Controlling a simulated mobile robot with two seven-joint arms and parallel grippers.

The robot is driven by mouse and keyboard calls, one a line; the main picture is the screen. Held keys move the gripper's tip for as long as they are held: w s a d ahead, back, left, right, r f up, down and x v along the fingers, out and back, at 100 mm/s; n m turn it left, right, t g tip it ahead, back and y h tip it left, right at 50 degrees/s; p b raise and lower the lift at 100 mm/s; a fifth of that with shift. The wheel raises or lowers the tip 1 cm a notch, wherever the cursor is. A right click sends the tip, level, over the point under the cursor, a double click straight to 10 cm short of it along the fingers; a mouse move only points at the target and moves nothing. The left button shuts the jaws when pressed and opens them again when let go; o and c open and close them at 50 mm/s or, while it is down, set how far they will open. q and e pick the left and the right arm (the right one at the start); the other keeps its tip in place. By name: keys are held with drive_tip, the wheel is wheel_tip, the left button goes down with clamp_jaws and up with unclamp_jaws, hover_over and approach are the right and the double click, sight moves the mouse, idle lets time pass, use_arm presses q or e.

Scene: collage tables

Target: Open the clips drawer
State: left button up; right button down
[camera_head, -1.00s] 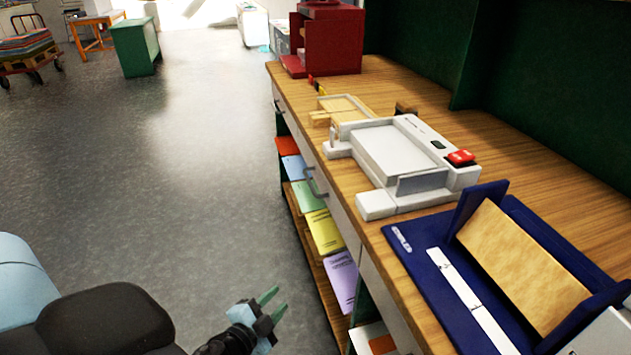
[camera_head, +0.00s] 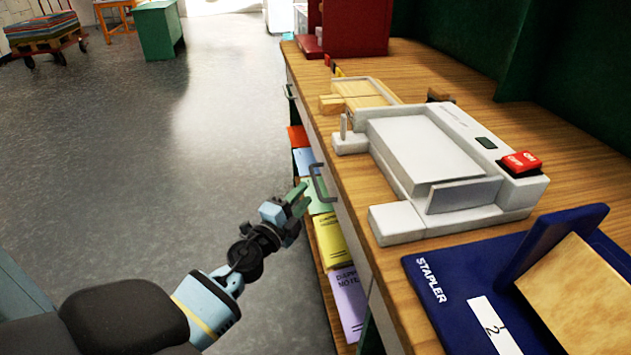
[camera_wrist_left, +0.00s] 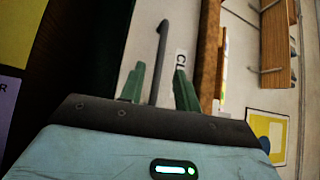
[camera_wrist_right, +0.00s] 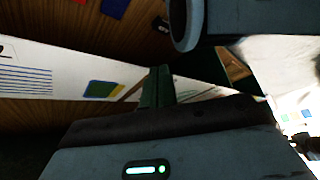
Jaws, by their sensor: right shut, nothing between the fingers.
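The drawer front (camera_head: 345,222) with a grey bar handle (camera_head: 320,184) is under the wooden bench top; it looks closed. In the left wrist view the drawer front bears a label (camera_wrist_left: 180,63) starting "CL", the rest hidden by a finger. My left gripper (camera_head: 303,196) is just in front of the handle. In the left wrist view its green fingers (camera_wrist_left: 157,85) are open, with the handle (camera_wrist_left: 163,55) showing between them; I cannot tell whether they touch it. My right gripper (camera_wrist_right: 157,85) is shut and empty in its wrist view, and outside the head view.
On the bench (camera_head: 470,95) stand a white machine (camera_head: 425,150) with a red switch, a blue stapler board (camera_head: 450,290) and a red cabinet (camera_head: 357,25). Below the drawers, an open shelf holds coloured booklets (camera_head: 330,240).

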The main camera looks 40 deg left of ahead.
sight(315, 180)
use_arm(q)
drive_tip(key=shift+w+a+r, duration=0.1)
drive_tip(key=shift+w+r, duration=0.05)
drive_tip(key=shift+w, duration=0.9)
drive_tip(key=shift+w+a+r, duration=0.1)
drive_tip(key=shift+w, duration=0.95)
drive_tip(key=shift+w+a+r, duration=0.1)
drive_tip(key=shift+w+r, duration=0.05)
drive_tip(key=shift+w, duration=0.9)
clamp_jaws()
